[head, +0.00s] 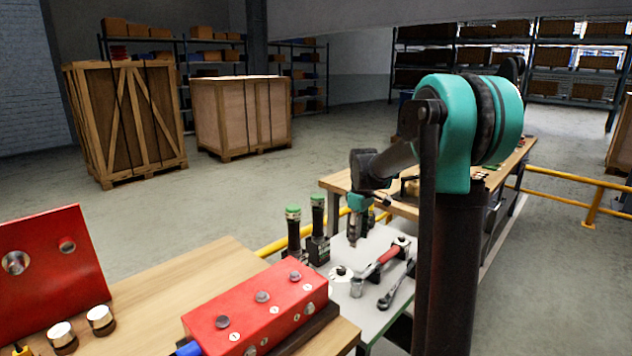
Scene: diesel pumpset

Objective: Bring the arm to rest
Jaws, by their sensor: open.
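My arm rises at the right, with a large teal joint and a dark link reaching left to a small wrist. My gripper (353,238) hangs from that wrist, pointing down over the light grey worktop (385,322). It is small in the head view, its jaws are open, and no object shows between them. A ratchet-like tool (396,285) and a red-handled tool (381,262) lie on the worktop to the right of and below the gripper in the picture.
A red block (262,306) with studs sits on the wooden bench (185,285), beside a red upright plate (50,272). Two green-topped dark tools (293,235) stand left of my gripper. Yellow rails (560,200) run at the right. Wooden crates (125,120) stand behind on open floor.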

